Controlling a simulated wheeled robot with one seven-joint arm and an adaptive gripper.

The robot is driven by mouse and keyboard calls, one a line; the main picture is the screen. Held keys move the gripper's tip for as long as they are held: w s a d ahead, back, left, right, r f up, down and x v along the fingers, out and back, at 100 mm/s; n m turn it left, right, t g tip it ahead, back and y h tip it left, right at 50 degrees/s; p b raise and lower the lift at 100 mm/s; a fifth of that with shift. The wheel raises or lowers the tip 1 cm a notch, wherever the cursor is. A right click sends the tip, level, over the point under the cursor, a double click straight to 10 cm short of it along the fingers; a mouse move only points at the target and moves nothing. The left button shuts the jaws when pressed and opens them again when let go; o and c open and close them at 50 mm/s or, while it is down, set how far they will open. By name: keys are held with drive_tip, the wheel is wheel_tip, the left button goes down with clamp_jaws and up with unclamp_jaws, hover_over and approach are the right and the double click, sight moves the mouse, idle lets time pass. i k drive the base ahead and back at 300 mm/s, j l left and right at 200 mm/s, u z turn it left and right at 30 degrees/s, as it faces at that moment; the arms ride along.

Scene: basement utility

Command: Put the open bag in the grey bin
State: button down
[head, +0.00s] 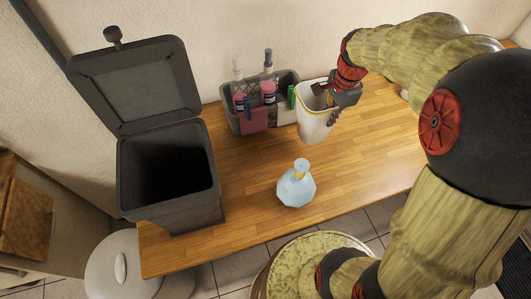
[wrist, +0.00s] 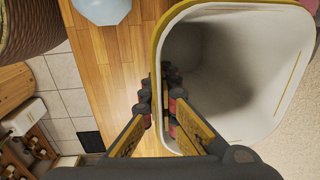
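The open bag (head: 313,122) is white with a yellow rim and a wide open mouth. It is upright at the right end of the caddy on the wooden table; I cannot tell if its base touches the table. My gripper (head: 328,92) is at its rim. In the wrist view, the fingers of my gripper (wrist: 160,88) pinch the wall of the bag (wrist: 238,117), one finger inside and one outside. The bag looks empty. The grey bin (head: 172,213) stands at the table's left end, its lid (head: 140,85) raised and its dark inside showing.
A grey caddy (head: 236,122) with bottles and a pink cloth stands against the wall between bin and bag. A pale blue bottle (head: 296,190) stands near the table's front edge. The table (head: 250,165) between bin and bottle is clear. A white rounded object (head: 120,265) is at lower left.

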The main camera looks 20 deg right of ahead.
sight(181, 187)
drive_tip(key=k, duration=1.45)
